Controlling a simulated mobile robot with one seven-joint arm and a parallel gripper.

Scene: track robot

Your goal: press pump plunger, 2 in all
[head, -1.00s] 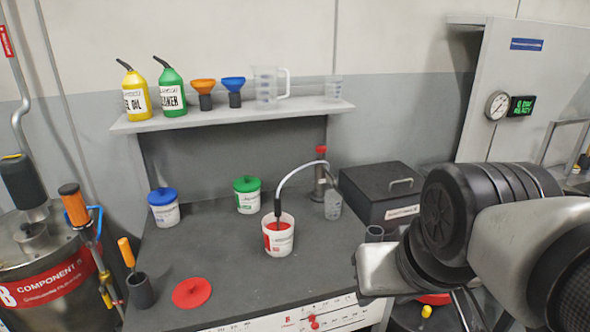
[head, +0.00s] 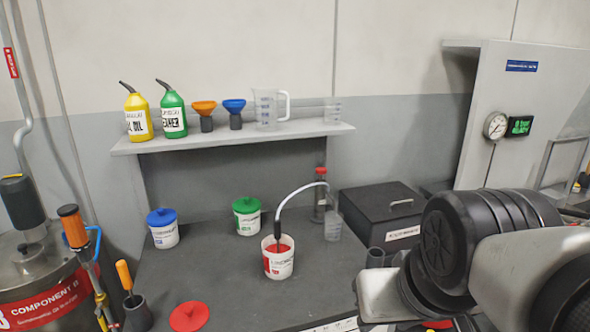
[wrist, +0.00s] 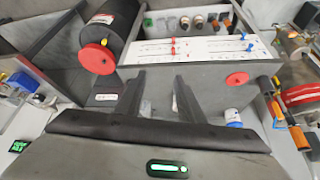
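The pump (head: 320,196) stands upright at the back of the bench in the head view, with a red knob (head: 320,171) on top as its plunger. A pale curved hose (head: 291,193) runs from it, and its dark nozzle end dips into a white tub (head: 279,264) with red on it. I cannot make out the pump in the wrist view. My gripper (wrist: 160,80) shows two dark fingers apart with nothing between them. In the head view my wrist hides the fingers; the arm is at the right, clear of the pump.
A clear cup (head: 333,226) and black case (head: 383,213) stand right of the pump. Tubs with green (head: 247,220) and blue (head: 163,232) lids stand left. A red lid (head: 188,317) lies in front. A shelf (head: 240,135) with bottles hangs above. A lit green display (head: 519,126) is at right.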

